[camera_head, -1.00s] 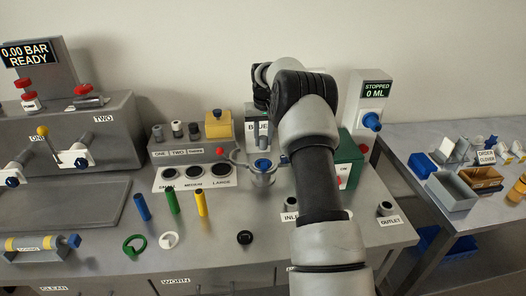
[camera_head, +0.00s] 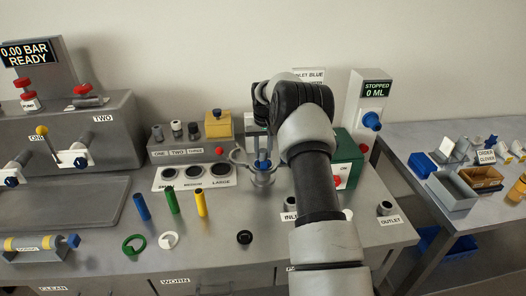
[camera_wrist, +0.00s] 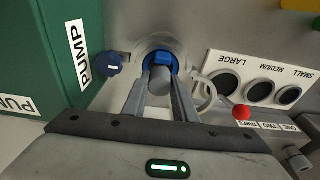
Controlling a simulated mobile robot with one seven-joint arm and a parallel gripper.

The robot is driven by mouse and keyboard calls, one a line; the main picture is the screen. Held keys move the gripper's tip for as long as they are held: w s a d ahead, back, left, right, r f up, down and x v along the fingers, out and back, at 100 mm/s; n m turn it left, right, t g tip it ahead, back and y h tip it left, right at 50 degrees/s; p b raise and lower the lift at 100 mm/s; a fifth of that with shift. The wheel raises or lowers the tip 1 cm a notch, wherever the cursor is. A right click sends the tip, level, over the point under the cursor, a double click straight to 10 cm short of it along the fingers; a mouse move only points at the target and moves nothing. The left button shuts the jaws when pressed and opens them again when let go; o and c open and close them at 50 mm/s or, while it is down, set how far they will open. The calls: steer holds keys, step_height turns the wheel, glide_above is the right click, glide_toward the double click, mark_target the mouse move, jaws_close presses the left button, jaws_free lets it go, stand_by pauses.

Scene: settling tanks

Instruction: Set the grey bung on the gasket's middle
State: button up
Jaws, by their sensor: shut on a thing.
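My gripper (camera_head: 262,150) is in front of the round steel holder with side handles (camera_head: 262,178). In the wrist view its two fingers (camera_wrist: 160,92) are shut on a grey cylinder, which looks like the grey bung (camera_wrist: 159,80). A blue ring-like part (camera_wrist: 155,60) lies just beyond the bung in the holder; it also shows in the head view (camera_head: 262,165). I cannot tell if this blue part is the gasket or if the bung touches it. A small black ring (camera_head: 244,237) lies on the bench front.
A green pump box (camera_head: 349,155) stands close on the right. The size board (camera_head: 195,173) and the ONE-TWO-THREE block (camera_head: 190,151) are on the left. Blue, green and yellow (camera_head: 201,203) tubes, a green ring (camera_head: 134,244) and a white ring (camera_head: 168,239) are in front.

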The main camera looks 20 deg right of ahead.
steer(key=o, duration=1.1)
steer(key=shift+c, duration=0.2)
